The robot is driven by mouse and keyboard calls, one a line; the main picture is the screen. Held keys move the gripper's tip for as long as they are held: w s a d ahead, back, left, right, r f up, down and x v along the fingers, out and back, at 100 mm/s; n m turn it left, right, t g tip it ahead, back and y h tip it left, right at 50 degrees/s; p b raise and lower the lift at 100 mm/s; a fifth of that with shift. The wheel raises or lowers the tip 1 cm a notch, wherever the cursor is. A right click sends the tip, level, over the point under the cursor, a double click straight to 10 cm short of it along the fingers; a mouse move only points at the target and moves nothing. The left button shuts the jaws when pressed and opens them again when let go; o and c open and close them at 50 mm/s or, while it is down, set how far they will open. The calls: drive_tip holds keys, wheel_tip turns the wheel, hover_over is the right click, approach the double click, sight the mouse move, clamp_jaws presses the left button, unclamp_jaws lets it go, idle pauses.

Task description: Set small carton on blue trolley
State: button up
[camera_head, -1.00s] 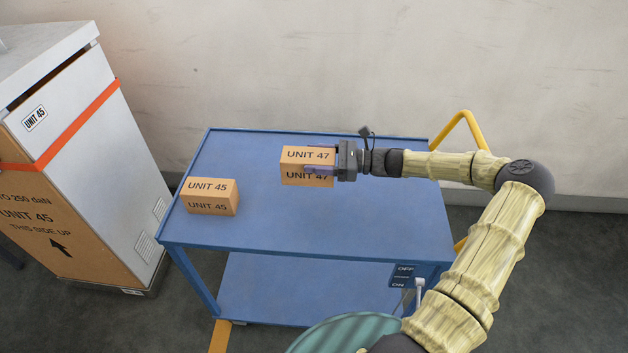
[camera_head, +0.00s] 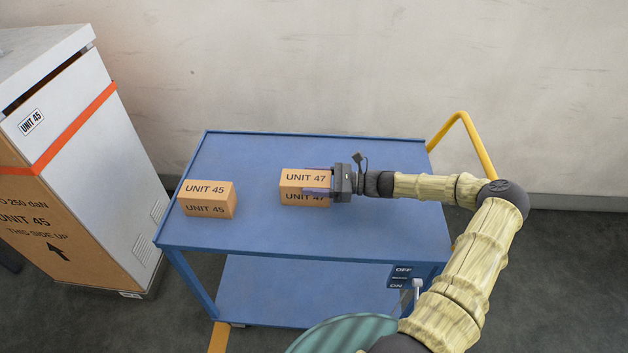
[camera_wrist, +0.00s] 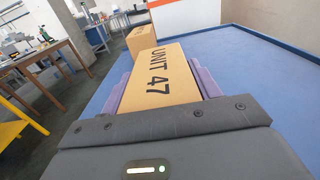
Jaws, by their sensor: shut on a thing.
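A small carton (camera_head: 305,179) marked UNIT 47 is at the middle of the blue trolley (camera_head: 350,235), on or just above its top; I cannot tell whether it touches. My gripper (camera_head: 318,186) is shut on it from the right side. In the wrist view the carton (camera_wrist: 162,75) sits between my two purple fingers, with its label facing up. Its far end points toward a second carton (camera_wrist: 140,38). That second carton, marked UNIT 45, stands at the left of the trolley top in the head view (camera_head: 207,199), apart from the held one.
A tall cabinet (camera_head: 100,150) with an orange stripe stands left of the trolley. The trolley has a yellow handle (camera_head: 475,140) and an OFF/ON switch (camera_head: 402,277) on its right. A wall (camera_head: 350,60) lies behind. Trolley top is clear around the held carton.

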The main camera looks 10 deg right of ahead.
drive_tip(key=o, duration=1.3)
drive_tip(key=shift+c, duration=0.2)
drive_tip(key=shift+d, duration=0.1)
drive_tip(key=shift+d, duration=0.1)
drive_tip(key=b+v, duration=0.1)
drive_tip(key=v, duration=0.6)
drive_tip(key=shift+d+r, duration=0.1)
